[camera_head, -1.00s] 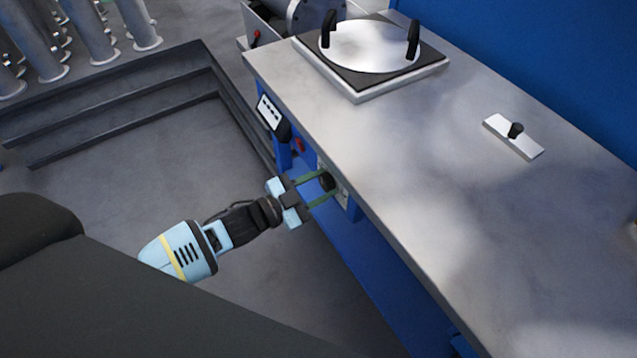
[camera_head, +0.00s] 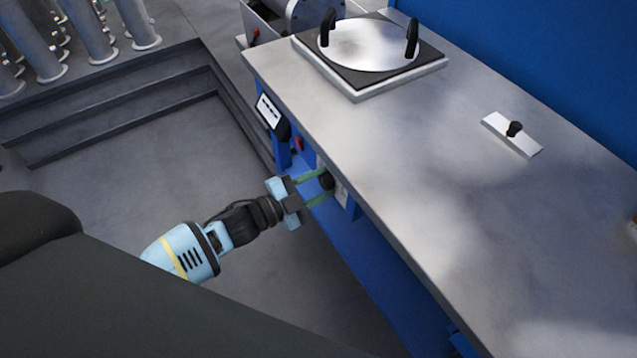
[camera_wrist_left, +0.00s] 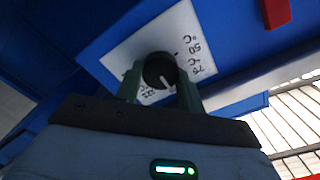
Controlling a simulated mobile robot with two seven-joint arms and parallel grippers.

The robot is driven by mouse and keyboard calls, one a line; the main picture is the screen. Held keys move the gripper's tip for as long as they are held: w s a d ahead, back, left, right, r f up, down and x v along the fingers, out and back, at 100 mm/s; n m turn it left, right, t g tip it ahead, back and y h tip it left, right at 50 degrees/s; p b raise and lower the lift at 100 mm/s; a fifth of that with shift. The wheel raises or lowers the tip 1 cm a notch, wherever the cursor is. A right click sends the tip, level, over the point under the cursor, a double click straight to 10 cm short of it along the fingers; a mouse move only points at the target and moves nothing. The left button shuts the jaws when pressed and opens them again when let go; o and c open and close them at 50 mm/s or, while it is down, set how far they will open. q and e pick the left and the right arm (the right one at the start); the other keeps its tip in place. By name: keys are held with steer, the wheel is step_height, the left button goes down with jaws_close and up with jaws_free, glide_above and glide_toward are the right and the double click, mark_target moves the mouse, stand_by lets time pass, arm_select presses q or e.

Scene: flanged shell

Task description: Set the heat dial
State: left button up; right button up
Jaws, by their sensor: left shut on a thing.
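The heat dial (camera_wrist_left: 160,70) is a round black knob with a white pointer line, on a white plate (camera_wrist_left: 190,22) marked "50 °C" and "75 °C", with other marks partly hidden. In the wrist view the pointer is towards the lower right. In the head view the dial (camera_head: 327,180) is on the blue front below the worktop. My left gripper (camera_head: 318,187) has its green fingers on both sides of the dial, shut on it; in the wrist view the fingers (camera_wrist_left: 160,85) flank it. My right gripper is not in view.
The metal worktop (camera_head: 430,200) overhangs the dial. A hot plate with a round, two-handled lid (camera_head: 368,45) and a small plate with a black knob (camera_head: 513,133) are on top. A white panel (camera_head: 269,110) and red part (camera_head: 299,144) are beside the dial.

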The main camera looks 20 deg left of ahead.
arm_select(q)
steer(key=o, duration=1)
steer(key=shift+c, duration=0.2)
steer(key=v, duration=0.8)
